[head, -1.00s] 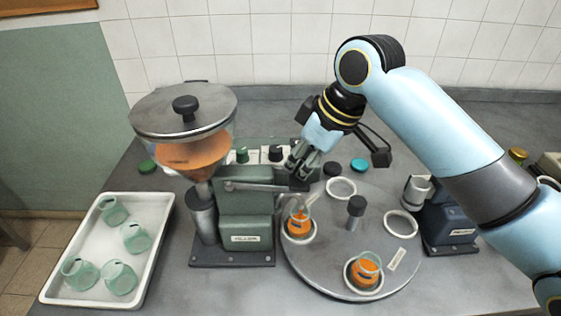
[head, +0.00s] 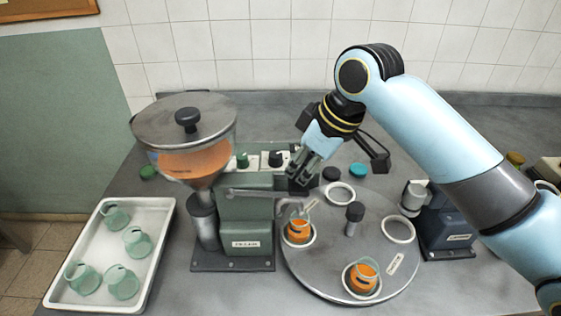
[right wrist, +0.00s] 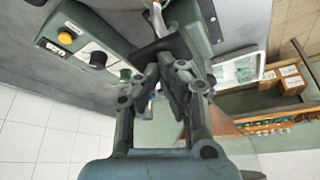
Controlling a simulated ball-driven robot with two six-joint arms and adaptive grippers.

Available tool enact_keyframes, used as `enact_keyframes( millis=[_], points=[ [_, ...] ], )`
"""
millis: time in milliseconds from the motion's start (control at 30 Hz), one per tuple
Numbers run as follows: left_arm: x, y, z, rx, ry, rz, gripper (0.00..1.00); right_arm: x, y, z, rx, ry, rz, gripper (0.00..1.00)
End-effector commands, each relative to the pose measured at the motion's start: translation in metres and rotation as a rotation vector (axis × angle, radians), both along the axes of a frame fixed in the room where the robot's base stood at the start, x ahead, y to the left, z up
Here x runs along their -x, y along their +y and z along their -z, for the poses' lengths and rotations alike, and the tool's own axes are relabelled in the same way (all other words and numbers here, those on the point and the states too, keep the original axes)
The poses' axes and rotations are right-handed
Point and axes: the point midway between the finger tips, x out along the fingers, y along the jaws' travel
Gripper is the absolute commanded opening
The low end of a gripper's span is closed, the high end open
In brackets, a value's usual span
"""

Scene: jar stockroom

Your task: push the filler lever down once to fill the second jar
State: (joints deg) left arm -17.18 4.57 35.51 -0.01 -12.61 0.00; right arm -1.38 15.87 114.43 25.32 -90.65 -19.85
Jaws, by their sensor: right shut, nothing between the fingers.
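The green filler (head: 246,222) stands left of the turntable, with an orange-filled hopper (head: 195,162) on top. Its grey lever (head: 255,193) runs roughly level across the front toward the right. My right gripper (head: 299,184) is shut and empty, fingers pointing down at the lever's right end. Whether they touch it I cannot tell. The right wrist view shows the closed fingers (right wrist: 163,85) beside the filler. One jar with orange filling (head: 298,231) sits on the turntable below the spout area. Another jar with orange filling (head: 363,277) sits at the turntable's front. My left gripper is out of view.
The turntable (head: 325,262) also has two empty ring seats (head: 339,194) and a centre post (head: 354,213). A white tray (head: 160,215) with several empty jars is at left. A dark device (head: 445,222) stands at right. Lids (head: 358,170) lie behind.

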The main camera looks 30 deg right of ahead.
Motion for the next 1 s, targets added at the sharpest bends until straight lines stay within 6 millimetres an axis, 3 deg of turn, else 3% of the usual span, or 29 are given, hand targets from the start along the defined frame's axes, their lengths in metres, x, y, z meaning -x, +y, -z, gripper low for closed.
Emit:
enact_keyframes(
  millis=[133, 633, 1000],
  points=[
    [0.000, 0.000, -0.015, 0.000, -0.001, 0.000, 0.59, 0.000, 0.000, -0.012, 0.000, 0.001, 0.000, 0.00],
    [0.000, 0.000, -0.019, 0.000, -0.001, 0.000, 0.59, -0.001, 0.000, -0.048, -0.001, -0.003, 0.000, 0.00],
    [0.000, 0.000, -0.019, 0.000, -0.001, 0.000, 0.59, 0.000, 0.000, -0.052, 0.000, -0.001, 0.000, 0.00]
  ],
)
